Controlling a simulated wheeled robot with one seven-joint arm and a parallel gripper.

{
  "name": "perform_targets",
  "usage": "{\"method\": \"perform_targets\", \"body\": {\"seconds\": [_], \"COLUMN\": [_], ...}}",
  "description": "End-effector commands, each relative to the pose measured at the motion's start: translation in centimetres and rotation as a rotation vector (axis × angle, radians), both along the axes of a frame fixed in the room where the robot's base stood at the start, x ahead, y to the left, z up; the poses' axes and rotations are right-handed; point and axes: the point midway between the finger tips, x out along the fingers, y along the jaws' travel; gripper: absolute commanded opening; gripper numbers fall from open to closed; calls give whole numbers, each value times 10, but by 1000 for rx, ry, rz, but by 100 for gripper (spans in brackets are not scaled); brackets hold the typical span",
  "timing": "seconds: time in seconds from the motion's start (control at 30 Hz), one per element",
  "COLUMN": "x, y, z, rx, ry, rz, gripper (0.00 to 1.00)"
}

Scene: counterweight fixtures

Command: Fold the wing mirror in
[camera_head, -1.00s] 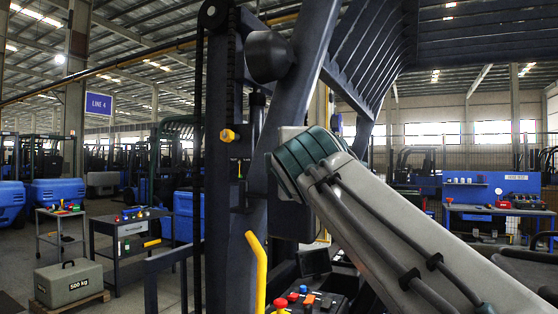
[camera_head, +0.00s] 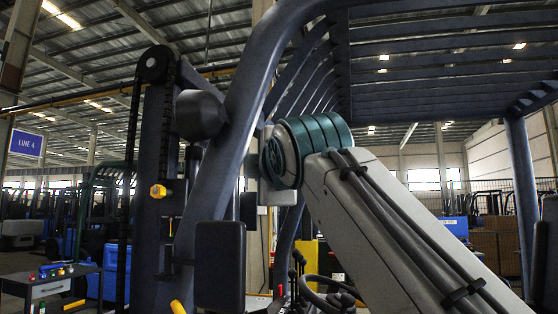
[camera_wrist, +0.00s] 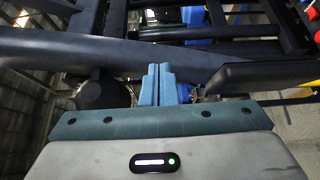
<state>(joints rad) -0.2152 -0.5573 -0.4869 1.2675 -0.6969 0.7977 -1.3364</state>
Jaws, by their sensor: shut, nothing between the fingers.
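The wing mirror appears as a dark rectangular panel (camera_head: 220,266) beside the truck's slanted dark post (camera_head: 245,95), low in the head view. In the wrist view a dark flat panel, seemingly the same mirror (camera_wrist: 262,74), juts out at the right, seen nearly edge-on. My gripper (camera_wrist: 157,72) is shut and empty, its blue-grey fingers pointing at the dark post (camera_wrist: 110,50), to the left of the panel. Whether the fingertips touch the post cannot be told. In the head view my gripper is hidden behind the post and my arm.
A round dark lamp-like housing (camera_head: 200,114) sits above the mirror and also shows in the wrist view (camera_wrist: 103,92). The overhead guard bars (camera_head: 440,50) run above my arm. A steering wheel (camera_head: 325,292) is in the cab. A tool cart (camera_head: 45,285) stands at lower left.

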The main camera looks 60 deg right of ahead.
Motion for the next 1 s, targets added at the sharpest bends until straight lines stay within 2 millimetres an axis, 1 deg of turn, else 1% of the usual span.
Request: {"method": "perform_targets", "body": {"seconds": [0.03,0.1,0.3,0.9,0.97,1.0], "x": [-8,-15,-26,-27,-25,-21], "y": [-3,-6,-10,-11,-10,-7], "z": [6,11,16,16,15,12], "rx": [1,2,1,1,6,14], "ry": [-5,-3,0,0,2,4], "rz": [0,1,-1,-1,2,9], "gripper": [0,0,0,0,0,0]}}
